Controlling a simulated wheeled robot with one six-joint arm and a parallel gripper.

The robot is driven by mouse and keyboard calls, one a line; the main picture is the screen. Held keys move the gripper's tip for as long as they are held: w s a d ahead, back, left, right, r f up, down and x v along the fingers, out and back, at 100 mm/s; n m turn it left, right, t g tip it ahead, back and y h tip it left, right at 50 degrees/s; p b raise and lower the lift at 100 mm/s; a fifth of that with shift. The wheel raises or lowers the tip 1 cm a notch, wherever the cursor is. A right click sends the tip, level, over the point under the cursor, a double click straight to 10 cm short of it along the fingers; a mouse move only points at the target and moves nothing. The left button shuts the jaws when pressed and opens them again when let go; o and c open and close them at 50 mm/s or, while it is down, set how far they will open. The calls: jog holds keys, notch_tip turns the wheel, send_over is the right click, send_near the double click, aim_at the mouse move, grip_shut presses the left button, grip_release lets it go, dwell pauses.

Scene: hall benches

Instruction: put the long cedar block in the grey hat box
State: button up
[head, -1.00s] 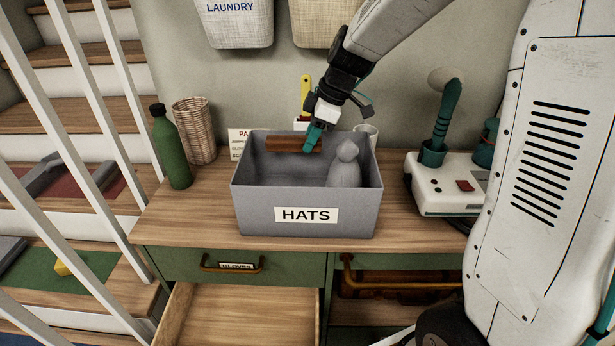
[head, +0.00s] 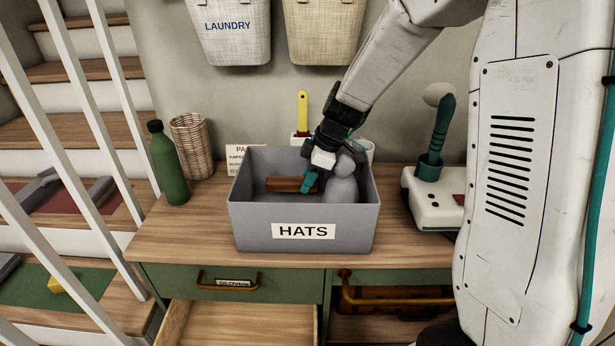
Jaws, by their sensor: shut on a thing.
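The long cedar block (head: 284,184) is a reddish-brown bar lying level across the picture. My gripper (head: 308,184) is shut on its right end, with teal fingertips. The block and fingertips are inside the grey hat box (head: 252,222), below its back rim and toward its rear wall. I cannot tell whether the block touches the box floor. The box is open-topped, has a HATS label on its front and stands on the wooden bench top. A grey rounded figure (head: 342,187) stands in the box's right part, just right of my gripper.
A green bottle (head: 168,168) and a wicker basket (head: 191,146) stand left of the box. A white device with a teal handle (head: 436,195) stands to the right. An open drawer (head: 246,325) juts out below. Laundry baskets (head: 230,40) hang behind.

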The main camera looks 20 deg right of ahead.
jog(key=shift+f, duration=0.4)
jog(key=o, duration=1)
jog(key=shift+c, duration=0.2)
jog(key=shift+r, duration=0.1)
jog(key=shift+r, duration=0.2)
jog(key=v, duration=1.2)
jog(key=s+r+m+h, duration=0.1)
jog(key=s+m, duration=0.5)
jog(key=s, duration=0.8)
jog(key=s+a+r+m+h, duration=0.1)
jog(key=s+m, duration=0.6)
jog(key=s, duration=0.8)
jog(key=shift+r+g+h, duration=0.3)
jog(key=shift+r+h, duration=0.35)
jog(key=shift+h, duration=0.45)
